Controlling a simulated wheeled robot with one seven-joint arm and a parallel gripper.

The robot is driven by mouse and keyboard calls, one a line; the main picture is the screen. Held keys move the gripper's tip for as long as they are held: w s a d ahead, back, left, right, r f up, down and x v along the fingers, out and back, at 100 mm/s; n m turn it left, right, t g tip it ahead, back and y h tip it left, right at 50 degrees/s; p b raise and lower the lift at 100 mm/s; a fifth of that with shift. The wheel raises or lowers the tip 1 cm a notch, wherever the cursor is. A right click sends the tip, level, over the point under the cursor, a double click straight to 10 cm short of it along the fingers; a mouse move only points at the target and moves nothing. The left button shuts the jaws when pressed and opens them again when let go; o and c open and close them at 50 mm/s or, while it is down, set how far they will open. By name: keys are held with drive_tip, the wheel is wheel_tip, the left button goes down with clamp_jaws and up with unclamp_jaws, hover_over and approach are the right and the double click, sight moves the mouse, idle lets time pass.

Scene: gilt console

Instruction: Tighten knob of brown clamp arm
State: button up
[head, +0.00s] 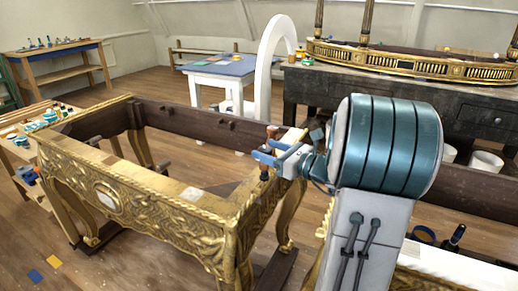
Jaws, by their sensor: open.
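A small brown clamp part (271,131) stands at the corner of the gilt console frame (185,222), just behind my gripper. A dark piece with a reddish top (264,173) shows below the fingers; I cannot tell whether it is the clamp's knob. My gripper (263,155), with blue and pale fingers, is open and points left at this corner. It overlaps the clamp in the picture, and I cannot tell whether it touches. The fingers and wrist hide much of the clamp. A cream block (293,137) lies behind the gripper.
The console has an open top with dark inner rails (200,117). A side table (20,135) with small pots is at left, and a blue-topped table (222,66) stands behind. A dark workbench (310,86) carries a gilt piece at back right.

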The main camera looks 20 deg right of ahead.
sight(260, 147)
drive_tip(key=shift+x, duration=1.8)
drive_tip(key=c, duration=1)
drive_tip(key=shift+m+t+h+b, duration=0.3)
drive_tip(key=shift+h+b, duration=0.1)
